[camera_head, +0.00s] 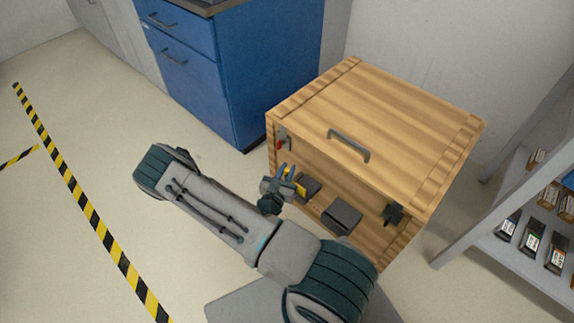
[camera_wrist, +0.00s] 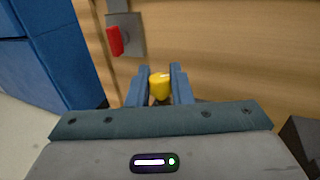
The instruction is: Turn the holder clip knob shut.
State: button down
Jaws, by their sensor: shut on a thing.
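In the wrist view my gripper's two blue fingers (camera_wrist: 161,76) close on a small yellow knob-like piece (camera_wrist: 160,88), which also shows beside the fingers in the head view (camera_head: 300,190). A red knob (camera_wrist: 115,41) on a grey metal plate (camera_wrist: 138,34) is fixed to the wood, up and left of the fingers and apart from them. The red knob shows at the cart's left front edge (camera_head: 280,144). The yellow piece's mounting is hidden.
The cart's lid has a grey handle (camera_head: 348,147). A blue cabinet (camera_head: 250,75) stands behind left; a grey shelf (camera_head: 480,225) stands right. The floor at left is clear.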

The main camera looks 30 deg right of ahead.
jog(key=n+t+y+p, duration=0.1)
jog(key=y, duration=0.1)
jog(key=n+t+y+p, duration=0.3)
jog(key=p, duration=0.1)
jog(key=shift+s+r+n+y, duration=0.15)
jog(key=shift+r+n+y, duration=0.15)
jog(key=shift+y, duration=0.1)
jog(key=n+y+p, duration=0.1)
jog(key=n+t+y+p, duration=0.1)
jog(key=y+p, duration=0.1)
jog(key=n+y+p, duration=0.1)
jog(key=y, duration=0.1)
jog(key=shift+f+n+t, duration=0.25)
jog(key=shift+n+t, duration=0.05)
jog(key=shift+t, duration=0.1)
jog(key=shift+y+p, duration=0.3)
jog(key=shift+y, duration=0.1)
jog(key=c, duration=1.3)
grip_release()
jog(key=shift+c, duration=0.2)
